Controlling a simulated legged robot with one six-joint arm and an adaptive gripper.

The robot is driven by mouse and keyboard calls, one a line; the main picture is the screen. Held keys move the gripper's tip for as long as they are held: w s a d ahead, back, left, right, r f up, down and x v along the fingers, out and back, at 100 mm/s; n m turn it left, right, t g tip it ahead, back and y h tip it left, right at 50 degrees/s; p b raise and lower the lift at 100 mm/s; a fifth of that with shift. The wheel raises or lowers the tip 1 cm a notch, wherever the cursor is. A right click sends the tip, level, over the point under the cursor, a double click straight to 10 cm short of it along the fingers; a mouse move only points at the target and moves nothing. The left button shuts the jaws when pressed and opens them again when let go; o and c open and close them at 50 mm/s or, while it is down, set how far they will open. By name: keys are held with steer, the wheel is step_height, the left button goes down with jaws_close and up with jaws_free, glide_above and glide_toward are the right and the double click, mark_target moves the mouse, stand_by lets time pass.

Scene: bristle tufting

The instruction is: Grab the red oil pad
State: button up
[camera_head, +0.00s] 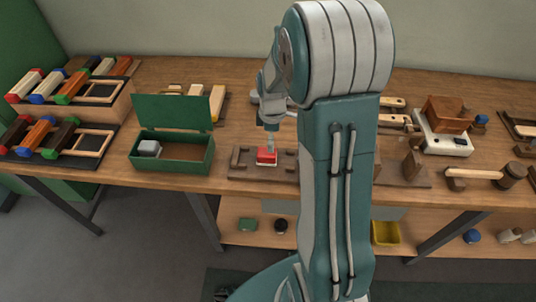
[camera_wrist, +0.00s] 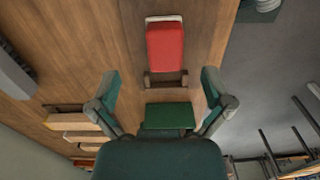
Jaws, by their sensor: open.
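The red oil pad (camera_head: 266,155) is a small red block on a white base. It rests on a dark wooden board (camera_head: 245,174) near the front of the workbench. In the wrist view the red pad (camera_wrist: 165,47) lies beyond the fingertips, at upper centre, with nothing between the fingers. My gripper (camera_head: 270,123) hangs just above the pad in the head view, and its fingertips are partly hidden by its own body. In the wrist view its two fingers (camera_wrist: 160,80) are spread wide and empty.
An open green box (camera_head: 170,166) with a grey block stands left of the board. Wooden pieces (camera_head: 238,157) flank the pad. Racks of coloured brushes (camera_head: 50,140) fill the far left. A white scale (camera_head: 440,143) and a mallet (camera_head: 488,174) are at right. My arm hides part of the bench.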

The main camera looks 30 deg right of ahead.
mark_target(265, 152)
steer(key=shift+f, duration=0.55)
steer(key=f, duration=0.1)
steer(key=a+f, duration=0.1)
steer(key=f, duration=0.1)
steer(key=a+f, duration=0.1)
steer(key=f, duration=0.1)
steer(key=shift+w+a, duration=0.15)
steer(key=shift+w, duration=0.05)
steer(key=shift+d+f, duration=0.2)
steer(key=shift+d, duration=0.45)
steer(key=c, duration=0.7)
steer(key=shift+a, duration=0.25)
steer(key=c, duration=0.5)
steer(key=shift+a, duration=0.2)
